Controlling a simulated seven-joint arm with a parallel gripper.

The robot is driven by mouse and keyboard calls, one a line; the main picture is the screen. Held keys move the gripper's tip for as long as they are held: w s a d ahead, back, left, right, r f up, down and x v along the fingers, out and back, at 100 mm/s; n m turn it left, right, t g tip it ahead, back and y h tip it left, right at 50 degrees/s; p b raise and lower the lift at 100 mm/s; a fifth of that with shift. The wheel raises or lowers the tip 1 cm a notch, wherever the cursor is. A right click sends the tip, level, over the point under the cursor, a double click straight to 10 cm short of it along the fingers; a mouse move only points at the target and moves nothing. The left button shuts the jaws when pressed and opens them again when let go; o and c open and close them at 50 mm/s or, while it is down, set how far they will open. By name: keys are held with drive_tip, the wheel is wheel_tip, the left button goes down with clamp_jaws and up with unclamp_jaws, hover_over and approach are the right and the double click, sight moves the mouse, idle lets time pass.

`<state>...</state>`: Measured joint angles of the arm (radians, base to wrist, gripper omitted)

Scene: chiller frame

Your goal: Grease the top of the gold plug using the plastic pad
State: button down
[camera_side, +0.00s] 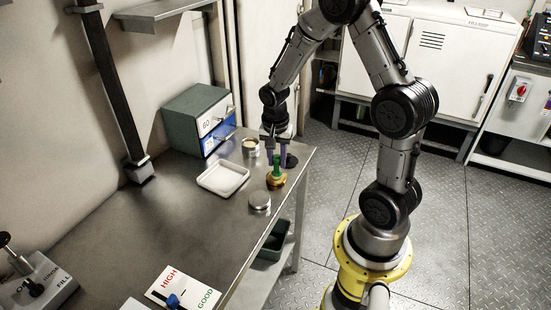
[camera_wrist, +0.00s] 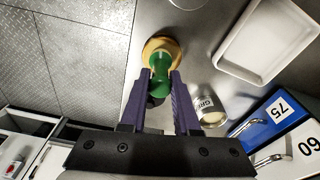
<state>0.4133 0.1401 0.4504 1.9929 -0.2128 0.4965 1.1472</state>
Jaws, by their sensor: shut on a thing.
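The gold plug (camera_side: 277,180) stands on the metal bench near its right edge; its rim (camera_wrist: 171,45) also shows in the wrist view. The green plastic pad (camera_wrist: 160,63) has a rounded end and a narrower body; it is also in the side view (camera_side: 277,164). My gripper (camera_wrist: 160,78) is shut on the green pad, with a purple finger on each side. The pad's end is over the gold plug and covers much of its top. I cannot tell whether they touch, or whether grease is on either.
An open tin labelled GRE… (camera_wrist: 208,107) stands beside my right finger in the wrist view. A white tray (camera_side: 223,190), a round metal lid (camera_side: 260,200) and a drawer unit (camera_side: 178,122) are nearby.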

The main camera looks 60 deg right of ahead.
drive_tip(key=shift+s, duration=0.15)
drive_tip(key=shift+w, duration=0.5)
idle(1.2)
drive_tip(key=shift+s, duration=0.5)
drive_tip(key=shift+w, duration=0.15)
drive_tip(key=shift+w, duration=0.35)
drive_tip(key=shift+s, duration=0.5)
drive_tip(key=shift+w, duration=0.5)
drive_tip(key=shift+s, duration=0.25)
idle(0.4)
